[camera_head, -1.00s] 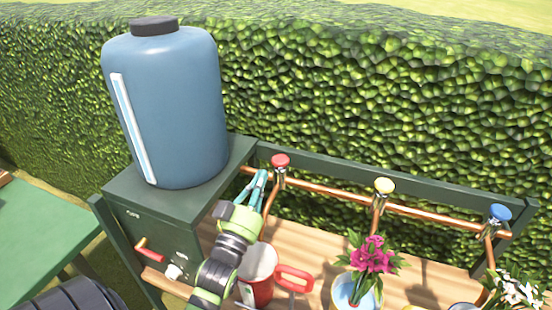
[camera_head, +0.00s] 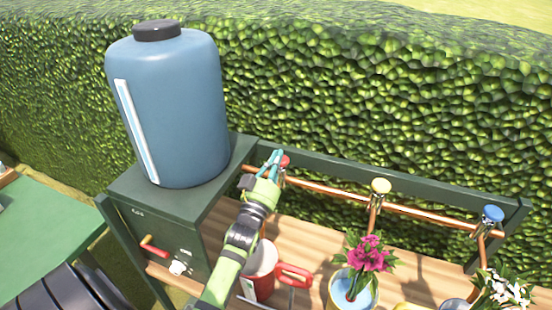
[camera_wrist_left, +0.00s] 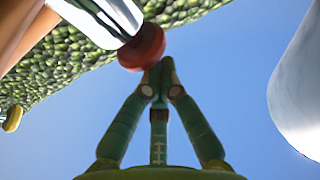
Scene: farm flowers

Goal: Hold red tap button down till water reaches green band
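The red tap button (camera_head: 285,160) tops the leftmost tap on the copper pipe. My left gripper (camera_head: 274,156) is at this button, partly covering it. In the left wrist view its fingertips (camera_wrist_left: 161,68) are together with nothing between them, right against or very near the red button (camera_wrist_left: 142,47); contact is uncertain. A red can (camera_head: 262,275) with a red handle stands on the wooden shelf below this tap, partly behind my left arm. A small pale and green marking shows on its side. The water inside is hidden. My right gripper is not in view.
A blue tank (camera_head: 180,110) with a pale gauge strip stands on a green box (camera_head: 150,225) at left. Pink flowers (camera_head: 370,255) stand in a pot, white flowers (camera_head: 508,288) at far right. A hedge is behind.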

